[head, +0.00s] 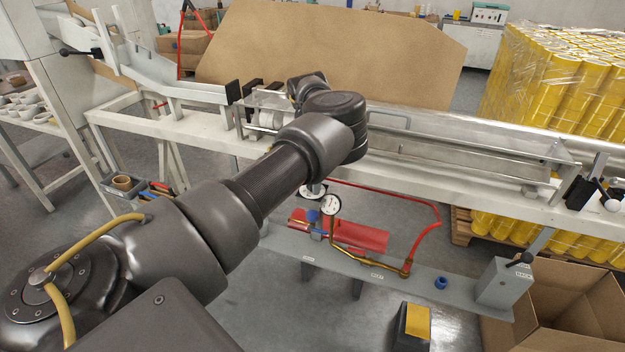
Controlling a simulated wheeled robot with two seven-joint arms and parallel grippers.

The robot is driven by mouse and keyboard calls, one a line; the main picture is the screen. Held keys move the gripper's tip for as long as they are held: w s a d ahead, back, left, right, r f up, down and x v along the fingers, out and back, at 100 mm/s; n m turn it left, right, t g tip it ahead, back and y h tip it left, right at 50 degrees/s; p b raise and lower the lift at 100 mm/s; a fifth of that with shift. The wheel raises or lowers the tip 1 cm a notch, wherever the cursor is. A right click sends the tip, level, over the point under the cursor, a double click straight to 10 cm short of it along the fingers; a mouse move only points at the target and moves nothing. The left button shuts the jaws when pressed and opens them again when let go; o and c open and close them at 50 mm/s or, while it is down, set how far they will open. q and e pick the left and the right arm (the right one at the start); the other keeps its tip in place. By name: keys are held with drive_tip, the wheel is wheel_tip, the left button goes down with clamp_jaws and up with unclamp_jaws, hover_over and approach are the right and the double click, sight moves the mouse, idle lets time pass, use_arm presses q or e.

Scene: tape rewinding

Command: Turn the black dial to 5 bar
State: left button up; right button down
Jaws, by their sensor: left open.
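A round white pressure gauge (331,205) stands on the low grey shelf under the machine. A second white dial face (313,191) shows just behind it, partly covered by my left arm. A blue knob (313,215) sits beside the front gauge, on brass fittings. I cannot make out a black dial for certain, and the gauge readings are too small to read. My left gripper (300,88) is open at the far end of my arm, above the machine's rail and well above and behind the gauges. Its fingertips are hard to see. My right gripper is not in view.
A red hose (437,225) loops right of the gauges to a brass pipe (375,260). The machine's long white rail (470,190) runs above the shelf (450,284). An open cardboard box (575,310) stands at the lower right. Wrapped yellow rolls (560,80) stand behind.

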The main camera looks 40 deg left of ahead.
use_arm(q)
wheel_tip(320, 180, up, 11)
idle(0.6)
drive_tip(key=shift+f, duration=0.15)
